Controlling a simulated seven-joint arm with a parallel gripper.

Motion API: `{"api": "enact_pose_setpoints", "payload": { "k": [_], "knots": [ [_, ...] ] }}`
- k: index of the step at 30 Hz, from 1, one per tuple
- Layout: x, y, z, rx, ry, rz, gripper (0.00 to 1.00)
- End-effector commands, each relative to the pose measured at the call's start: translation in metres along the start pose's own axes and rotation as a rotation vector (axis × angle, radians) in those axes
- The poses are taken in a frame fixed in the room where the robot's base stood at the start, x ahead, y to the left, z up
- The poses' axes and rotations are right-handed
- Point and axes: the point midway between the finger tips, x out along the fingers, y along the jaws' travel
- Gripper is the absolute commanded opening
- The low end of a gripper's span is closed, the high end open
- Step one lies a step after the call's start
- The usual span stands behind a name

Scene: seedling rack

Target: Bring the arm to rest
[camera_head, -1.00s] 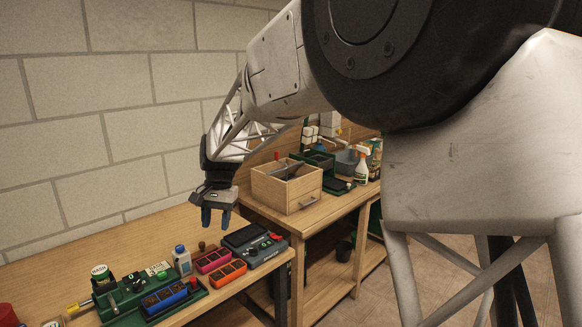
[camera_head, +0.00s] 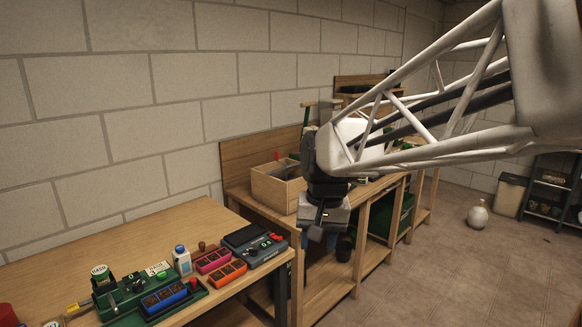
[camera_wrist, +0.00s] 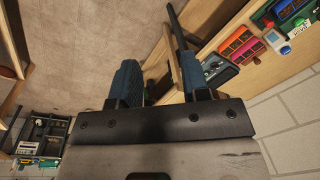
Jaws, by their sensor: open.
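My gripper (camera_head: 322,236) hangs pointing down in the head view, in front of the shelved wooden bench and right of the near table. Its blue fingers are apart with nothing between them. In the wrist view my gripper (camera_wrist: 160,85) also shows open and empty, with the floor and a bench edge beyond it. It touches nothing that I can see. The arm reaches in from the right, and its white lattice link hides part of the bench behind.
The near table (camera_head: 120,232) holds a blue tray (camera_head: 163,300), an orange tray (camera_head: 227,271), a pink tray (camera_head: 212,260), a white bottle (camera_head: 182,261) and a dark device (camera_head: 254,246). A wooden box (camera_head: 277,186) stands on the shelved bench. Open floor (camera_head: 440,260) lies to the right.

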Motion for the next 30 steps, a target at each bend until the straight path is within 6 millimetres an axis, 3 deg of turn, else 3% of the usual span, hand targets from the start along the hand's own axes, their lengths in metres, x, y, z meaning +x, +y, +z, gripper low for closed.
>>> {"api": "enact_pose_setpoints", "payload": {
  "k": [6,18,24,30],
  "knots": [
    [-0.002,0.045,0.046,-0.006,0.050,0.014,0.43],
    [0.011,0.109,0.132,-0.025,0.135,0.052,0.43],
    [0.022,0.132,0.170,-0.035,0.171,0.075,0.43],
    [0.031,0.143,0.190,-0.042,0.190,0.088,0.43]
  ]
}}
